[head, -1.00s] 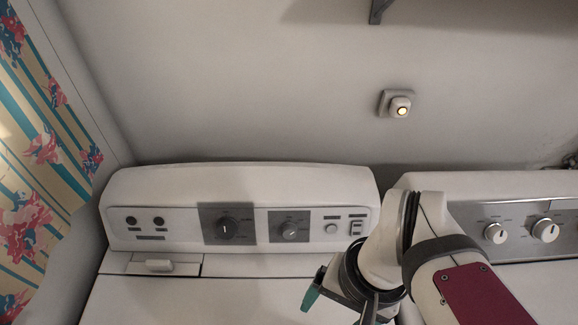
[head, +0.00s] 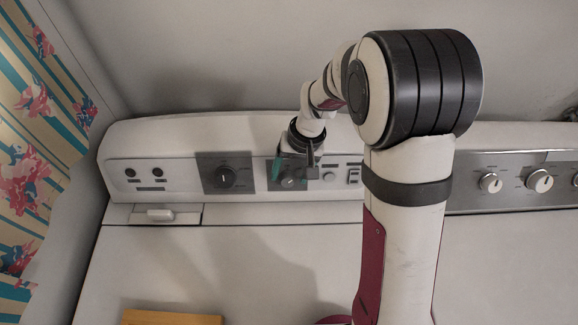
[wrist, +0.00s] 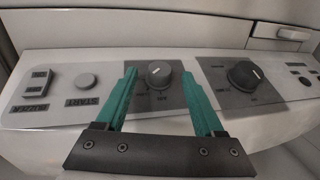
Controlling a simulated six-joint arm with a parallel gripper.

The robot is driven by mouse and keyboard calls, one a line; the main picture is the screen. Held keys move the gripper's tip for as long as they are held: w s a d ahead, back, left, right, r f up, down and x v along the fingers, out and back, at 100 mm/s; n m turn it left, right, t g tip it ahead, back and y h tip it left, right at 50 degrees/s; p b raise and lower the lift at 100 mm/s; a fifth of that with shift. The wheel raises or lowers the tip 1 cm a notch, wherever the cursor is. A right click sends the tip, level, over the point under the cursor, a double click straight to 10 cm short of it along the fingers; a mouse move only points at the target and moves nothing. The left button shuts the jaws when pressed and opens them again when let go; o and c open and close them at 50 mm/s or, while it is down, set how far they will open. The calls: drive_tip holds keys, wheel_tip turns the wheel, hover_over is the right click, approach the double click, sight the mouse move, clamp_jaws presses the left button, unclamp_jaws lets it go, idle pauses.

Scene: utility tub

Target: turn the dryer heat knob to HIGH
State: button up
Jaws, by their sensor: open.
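The dryer's control panel has a smaller dark knob on a grey plate, in the head view (head: 288,183) and in the wrist view (wrist: 159,75). A larger dark knob (head: 224,178) sits to its left in the head view and to its right in the wrist view (wrist: 245,76).
A START button (wrist: 87,81) and a buzzer switch (wrist: 37,83) sit beside the smaller knob's plate. A second machine with pale knobs (head: 490,183) stands at the right. A wooden board (head: 172,318) lies at the bottom edge of the head view.

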drive_tip(key=shift+x, duration=0.9)
clamp_jaws()
